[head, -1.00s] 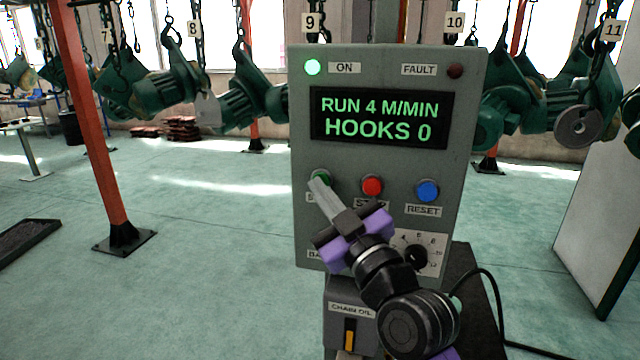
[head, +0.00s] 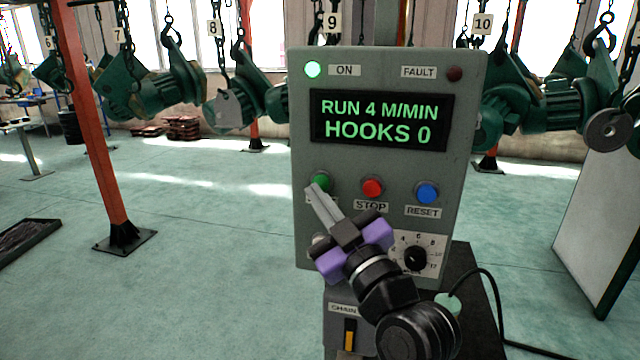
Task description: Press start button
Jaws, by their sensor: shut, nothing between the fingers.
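The grey control panel (head: 384,265) stands in the middle of the head view. The green start button (head: 322,181) is at its left, with its label mostly hidden behind my gripper. My gripper (head: 312,190) is shut and empty, its fingertips just below the green button and overlapping its lower left edge in the picture. I cannot tell whether they touch it. The red stop button (head: 372,188) and the blue reset button (head: 427,193) sit to the right. The display (head: 380,120) reads RUN 4 M/MIN, HOOKS 0.
A dial (head: 415,258) is right of my gripper, and a chain oil box (head: 340,330) with a yellow switch is below the panel. An orange post (head: 85,130) stands left, with open floor between.

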